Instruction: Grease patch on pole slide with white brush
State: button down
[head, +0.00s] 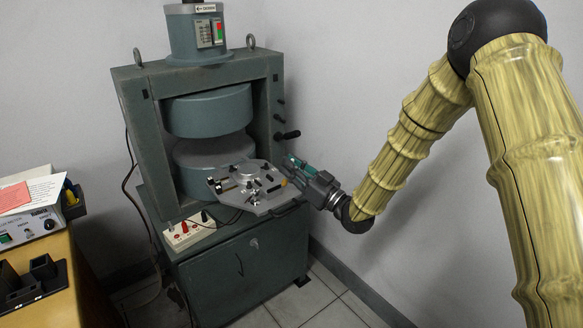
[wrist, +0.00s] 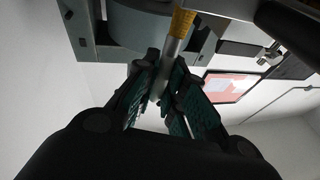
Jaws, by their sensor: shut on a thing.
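My gripper (head: 296,162) is at the right edge of the grey plate (head: 262,206) that sticks out in front of the magnet. In the wrist view its teal fingers (wrist: 160,98) are shut on a pale rod (wrist: 172,62) with a yellow band; it looks like the brush's handle. The rod's far end is cut off at the top of that view, so no bristles show. The magnet's upper pole (head: 208,110) and lower pole (head: 212,150) are round, with a gap between them. I cannot pick out the pole slide or a grease patch for certain.
Several small metal and black fittings stand on the plate. A black-knobbed lever (head: 288,135) juts from the magnet frame's right side. A wooden desk (head: 85,300) with papers and a device is at left.

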jog(key=shift+f, duration=0.35)
dwell(0.6)
jog(key=shift+w, duration=0.1)
jog(key=shift+w+a, duration=0.65)
jog(key=shift+w, duration=0.15)
dwell(0.3)
jog(key=shift+s+d, duration=0.65)
jog(key=shift+s, duration=0.25)
jog(key=shift+s+d, duration=0.15)
jog(key=shift+s+d, duration=0.5)
jog(key=shift+s, duration=0.25)
jog(key=shift+w+a, duration=0.1)
jog(key=shift+w, duration=0.05)
jog(key=shift+w+a, duration=0.55)
jog(key=shift+w, duration=0.2)
